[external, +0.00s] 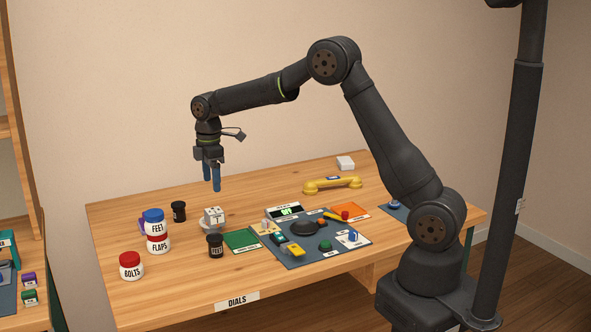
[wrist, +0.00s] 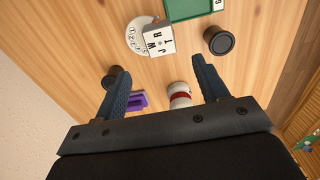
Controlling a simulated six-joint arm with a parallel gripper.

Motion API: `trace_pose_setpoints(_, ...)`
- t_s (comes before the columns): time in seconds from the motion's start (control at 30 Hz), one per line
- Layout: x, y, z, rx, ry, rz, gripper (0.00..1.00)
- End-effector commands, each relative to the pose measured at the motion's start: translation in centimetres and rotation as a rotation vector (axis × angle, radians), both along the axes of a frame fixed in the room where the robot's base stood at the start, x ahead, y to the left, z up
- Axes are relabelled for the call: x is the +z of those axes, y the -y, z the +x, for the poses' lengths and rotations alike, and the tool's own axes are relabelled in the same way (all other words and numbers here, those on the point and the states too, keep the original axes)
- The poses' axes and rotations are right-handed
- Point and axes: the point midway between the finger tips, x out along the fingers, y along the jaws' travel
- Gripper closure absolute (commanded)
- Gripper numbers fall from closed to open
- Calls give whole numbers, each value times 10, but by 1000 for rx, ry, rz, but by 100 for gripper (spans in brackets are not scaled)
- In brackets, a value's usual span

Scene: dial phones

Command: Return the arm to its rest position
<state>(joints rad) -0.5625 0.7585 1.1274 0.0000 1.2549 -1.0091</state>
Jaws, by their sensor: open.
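My gripper (external: 212,189) hangs with its blue fingers pointing down above the back left part of the wooden table. In the wrist view my gripper (wrist: 160,80) has its two fingers spread wide apart with nothing held between them. The fingertips are clear of the tabletop. My arm is raised and bent, reaching left from its base at the right of the table.
A BOLTS jar (external: 131,266), a dial panel (external: 350,243) and a yellow handset (external: 332,185) lie around. The back left tabletop is mostly bare.

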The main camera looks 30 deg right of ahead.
Motion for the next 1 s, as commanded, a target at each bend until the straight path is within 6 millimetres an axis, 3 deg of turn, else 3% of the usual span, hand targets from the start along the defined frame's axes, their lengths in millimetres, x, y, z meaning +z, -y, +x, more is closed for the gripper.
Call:
trace_pose_setpoints(0.37, 3, 0, 0, 0, -1, -1, 33)
trace_pose_setpoints(0.53, -7, 0, 0, 0, -1, -1, 33)
trace_pose_setpoints(1.0, -95, 0, -1, 0, -4, -2, 33)
